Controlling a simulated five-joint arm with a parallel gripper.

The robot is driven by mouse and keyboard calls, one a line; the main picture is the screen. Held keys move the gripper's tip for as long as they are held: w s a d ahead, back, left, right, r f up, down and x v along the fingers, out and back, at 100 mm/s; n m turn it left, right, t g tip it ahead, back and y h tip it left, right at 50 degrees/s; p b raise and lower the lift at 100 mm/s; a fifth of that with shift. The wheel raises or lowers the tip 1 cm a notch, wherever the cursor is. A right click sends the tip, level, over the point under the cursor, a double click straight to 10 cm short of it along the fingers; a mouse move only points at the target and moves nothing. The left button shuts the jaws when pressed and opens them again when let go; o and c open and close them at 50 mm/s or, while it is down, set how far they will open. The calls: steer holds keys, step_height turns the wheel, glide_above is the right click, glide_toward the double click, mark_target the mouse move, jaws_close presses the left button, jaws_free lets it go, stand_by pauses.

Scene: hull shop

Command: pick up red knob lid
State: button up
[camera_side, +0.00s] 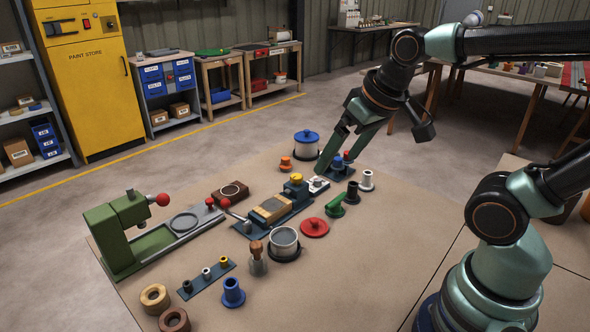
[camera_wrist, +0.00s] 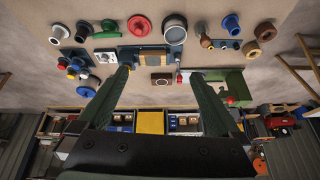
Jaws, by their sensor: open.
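The red knob lid (camera_side: 314,228) is a flat red disc with a small knob on top. It lies on the table, right of the metal pot, and also shows at the top of the wrist view (camera_wrist: 139,25). My gripper (camera_side: 335,165) is open, with nothing visible between its fingers. In the side view it points down over the table's far part, behind and to the right of the lid and apart from it. In the wrist view my gripper's (camera_wrist: 158,77) fingertips are below the lid.
A metal pot (camera_side: 285,241) stands left of the lid. A clamp fixture with a wooden block (camera_side: 271,209) lies behind it. A green handle piece (camera_side: 336,206) and a black spool (camera_side: 353,192) are to its right. The table in front of the lid is bare.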

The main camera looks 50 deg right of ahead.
steer(key=w+d+f+m+g, duration=0.3)
steer(key=w+f+m, duration=0.25)
steer(key=m, duration=0.45)
steer(key=m+g, duration=0.2)
steer(key=m, duration=0.7)
glide_toward(314, 220)
step_height(314, 220, down, 10)
steer(key=shift+w+r, duration=0.1)
steer(key=shift+w, duration=0.05)
steer(key=c, duration=1)
